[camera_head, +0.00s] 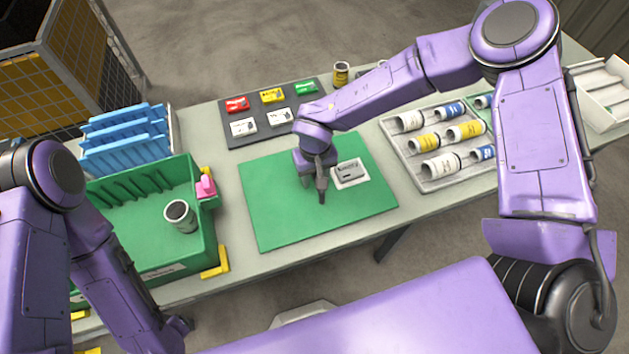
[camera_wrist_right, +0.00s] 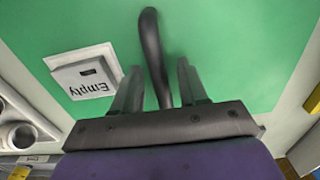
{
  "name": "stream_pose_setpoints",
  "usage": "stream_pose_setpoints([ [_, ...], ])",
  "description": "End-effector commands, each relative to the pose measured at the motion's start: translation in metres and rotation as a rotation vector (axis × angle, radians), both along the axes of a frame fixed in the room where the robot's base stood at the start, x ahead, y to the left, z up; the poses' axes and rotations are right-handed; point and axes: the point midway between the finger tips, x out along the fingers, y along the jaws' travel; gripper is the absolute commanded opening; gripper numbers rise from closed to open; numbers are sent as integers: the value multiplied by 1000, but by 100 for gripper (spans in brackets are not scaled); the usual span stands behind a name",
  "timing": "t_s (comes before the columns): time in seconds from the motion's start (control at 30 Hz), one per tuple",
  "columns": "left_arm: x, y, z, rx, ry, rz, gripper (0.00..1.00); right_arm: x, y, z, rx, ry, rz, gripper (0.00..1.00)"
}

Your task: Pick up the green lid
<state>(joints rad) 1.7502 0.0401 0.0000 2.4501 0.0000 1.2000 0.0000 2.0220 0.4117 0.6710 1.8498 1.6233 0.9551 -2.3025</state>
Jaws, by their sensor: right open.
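The green lid (camera_head: 306,88) is a small flat piece with a pale label. It lies at the back right of a dark tray (camera_head: 262,95), next to a yellow one. My right gripper (camera_head: 317,192) points down over the green mat (camera_head: 265,205), nearer to me than the lid and apart from it. In the right wrist view its two fingers (camera_wrist_right: 159,66) are spread, with a dark curved bar between them and no lid. My left arm shows at the left, but its gripper cannot be made out.
A white "Empty" tile (camera_head: 350,174) lies on the mat beside my right gripper. The dark tray also holds red, yellow and white pieces. A grey tray (camera_head: 432,178) of labelled cans stands right, a green crate (camera_head: 207,235) with a can left. A can (camera_head: 341,74) stands behind.

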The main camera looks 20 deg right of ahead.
Motion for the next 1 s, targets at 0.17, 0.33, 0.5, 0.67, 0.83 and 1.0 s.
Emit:
stream_pose_setpoints([
  [0.17,0,0,0,0,0,0,70,1,1,-1,1,-2,1,43],
  [0.33,0,0,0,0,0,0,70,1,1,-1,1,-1,1,0],
  [0.5,0,0,0,0,0,0,70,1,1,0,1,-3,1,0],
  [0.67,0,0,-1,0,0,0,70,1,1,0,1,-3,1,0],
  [0.83,0,0,-5,0,0,0,70,2,1,10,2,-4,1,0],
  [1.0,0,0,-13,0,0,0,70,2,1,30,3,-4,3,0],
])
